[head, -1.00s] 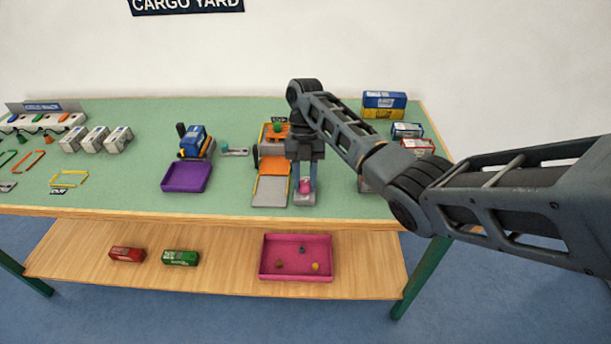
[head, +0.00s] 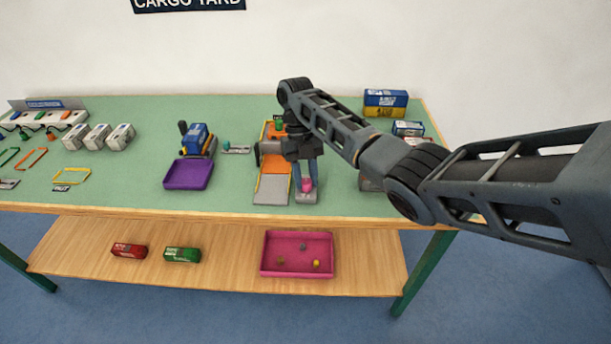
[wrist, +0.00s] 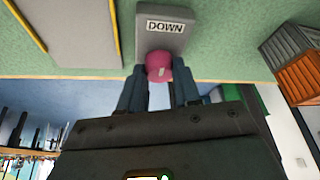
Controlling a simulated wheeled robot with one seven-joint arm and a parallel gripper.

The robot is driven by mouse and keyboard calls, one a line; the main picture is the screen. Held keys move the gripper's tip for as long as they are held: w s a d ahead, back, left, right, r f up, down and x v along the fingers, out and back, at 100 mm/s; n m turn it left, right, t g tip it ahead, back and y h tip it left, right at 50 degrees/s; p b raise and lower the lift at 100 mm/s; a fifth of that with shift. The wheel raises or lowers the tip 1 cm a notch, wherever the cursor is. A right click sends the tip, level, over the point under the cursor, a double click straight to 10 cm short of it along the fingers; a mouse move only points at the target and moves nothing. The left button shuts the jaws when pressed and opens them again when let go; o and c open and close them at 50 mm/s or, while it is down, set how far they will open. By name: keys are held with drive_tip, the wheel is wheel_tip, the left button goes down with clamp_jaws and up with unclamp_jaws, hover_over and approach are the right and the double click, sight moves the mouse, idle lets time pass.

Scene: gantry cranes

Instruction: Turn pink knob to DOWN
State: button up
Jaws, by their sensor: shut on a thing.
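The pink knob (head: 306,185) stands on a small grey base (head: 306,197) near the front edge of the green table. In the wrist view the pink knob (wrist: 159,67) has a small pale mark on it, and the base shows a "DOWN" label (wrist: 165,26). My gripper (head: 306,180) reaches down over the knob with its fingers on either side. In the wrist view my gripper (wrist: 160,78) is shut on the knob, and its fingers hide the knob's sides.
An orange and grey ramp device (head: 272,180) stands just left of the base. A purple tray (head: 188,176) lies farther left. Containers (head: 385,104) are stacked at the back right. A pink tray (head: 297,268) is on the lower shelf.

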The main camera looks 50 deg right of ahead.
drive_tip(key=o, duration=1.1)
drive_tip(key=shift+c, duration=0.2)
drive_tip(key=p+v, duration=0.3)
drive_tip(key=v, duration=0.4)
drive_tip(key=shift+r, duration=0.4)
